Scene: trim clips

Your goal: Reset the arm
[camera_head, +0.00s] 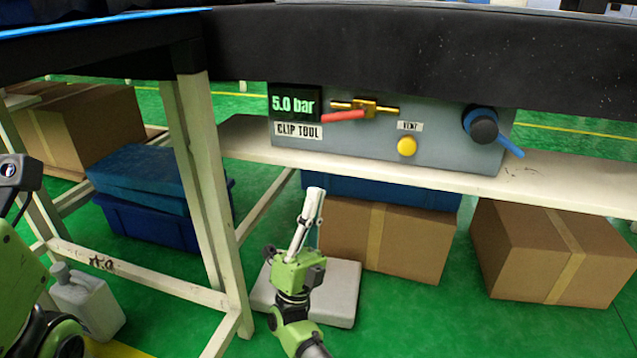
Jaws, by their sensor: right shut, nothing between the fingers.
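My right gripper (314,195) is in the middle of the head view, shut and empty, with its pale fingers together and pointing up. It appears below the grey clip tool panel (350,150) and touches nothing that I can see. The panel has a display (295,103) reading 5.0 bar, a brass valve (366,107) with a red lever (343,116), a yellow button (407,147) under a VENT label, and a dark knob (484,130) with a blue handle (510,146). Parts of my left arm show at the left edge; its gripper fingers are out of view.
The panel stands on a white shelf (570,182) under a dark bench top (400,50). A pale table leg (212,190) stands left of my right gripper. Cardboard boxes (420,240), blue crates (150,220), a grey slab (342,300) and a jug (88,300) are low down.

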